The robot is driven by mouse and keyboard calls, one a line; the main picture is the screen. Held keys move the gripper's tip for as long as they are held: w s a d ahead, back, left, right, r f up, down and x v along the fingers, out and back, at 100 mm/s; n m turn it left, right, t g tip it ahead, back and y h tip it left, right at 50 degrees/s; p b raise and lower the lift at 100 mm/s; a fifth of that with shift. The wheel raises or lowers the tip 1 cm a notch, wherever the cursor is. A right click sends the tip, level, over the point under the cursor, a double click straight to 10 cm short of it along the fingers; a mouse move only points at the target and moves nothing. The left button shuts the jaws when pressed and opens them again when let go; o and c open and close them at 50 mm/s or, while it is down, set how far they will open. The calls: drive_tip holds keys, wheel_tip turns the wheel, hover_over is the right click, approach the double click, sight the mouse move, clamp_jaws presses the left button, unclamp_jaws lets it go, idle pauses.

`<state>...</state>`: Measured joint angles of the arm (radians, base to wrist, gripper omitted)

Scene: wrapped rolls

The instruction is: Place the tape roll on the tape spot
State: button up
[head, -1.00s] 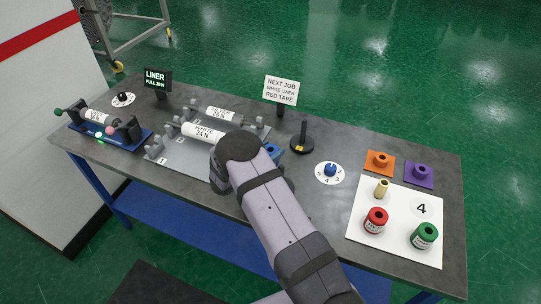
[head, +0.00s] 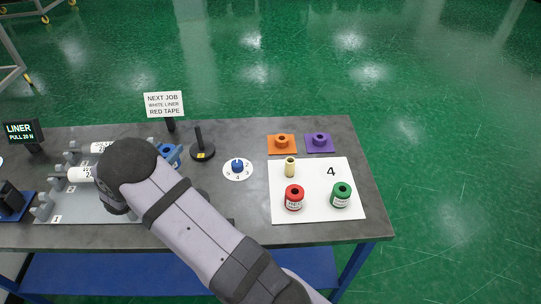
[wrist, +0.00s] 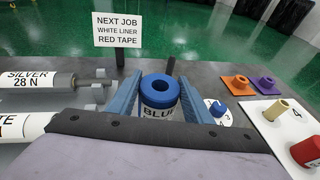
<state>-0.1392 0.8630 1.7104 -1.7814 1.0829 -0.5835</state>
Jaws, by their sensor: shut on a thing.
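My gripper (wrist: 160,86) is shut on a blue tape roll (wrist: 160,97) labelled BLUE, with one blue finger on each side. In the head view my arm hides most of the gripper; the blue roll's top (head: 168,150) shows past the wrist. A white board marked 4 (head: 312,174) lies at the right of the table. On it stand a red roll (head: 294,203), a green roll (head: 342,200) and a small cream core (head: 290,168). Which place is the tape spot, I cannot tell.
A black post on a round base (head: 203,150) stands close right of my gripper. A dial with a blue knob (head: 237,166) lies further right. Orange (head: 281,142) and purple (head: 319,141) pieces sit behind the board. A sign (head: 164,104) reads white liner, red tape.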

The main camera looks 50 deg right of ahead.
drive_tip(key=s+d+m+g+h+b, duration=0.1)
drive_tip(key=s+d+m+g, duration=0.1)
drive_tip(key=s+d, duration=0.5)
drive_tip(key=s+d+r+m+g+h+b, duration=0.1)
drive_tip(key=s+d+m+g+b, duration=0.15)
drive_tip(key=d, duration=0.85)
drive_tip(key=s+d+m+g+b, duration=0.1)
drive_tip(key=s+d+m+g, duration=0.2)
drive_tip(key=d, duration=0.6)
drive_tip(key=s+d+r+m+g+b, duration=0.1)
drive_tip(key=s+d+g, duration=0.1)
drive_tip(key=s+d, duration=0.5)
drive_tip(key=s+d+r+m+g+b, duration=0.1)
drive_tip(key=s+d+g, duration=0.1)
drive_tip(key=s, duration=0.8)
drive_tip(key=s+d+r+m+g+b, duration=0.1)
drive_tip(key=s+d, duration=0.4)
drive_tip(key=s, duration=0.4)
drive_tip(key=shift+n+t, duration=0.85)
drive_tip(key=shift+w+a+f+p, duration=0.2)
drive_tip(key=shift+w+f+p, duration=0.15)
drive_tip(key=shift+f, duration=1.7)
drive_tip(key=shift+w+a+f+p, duration=0.15)
drive_tip(key=shift+w+f+p, duration=0.2)
drive_tip(key=shift+f, duration=1.75)
drive_tip(key=shift+w+a+f+p, duration=0.25)
drive_tip(key=shift+f+p, duration=0.1)
drive_tip(key=shift+f, duration=2)
drive_tip(key=shift+f+b, duration=0.25)
drive_tip(key=shift+b, duration=0.05)
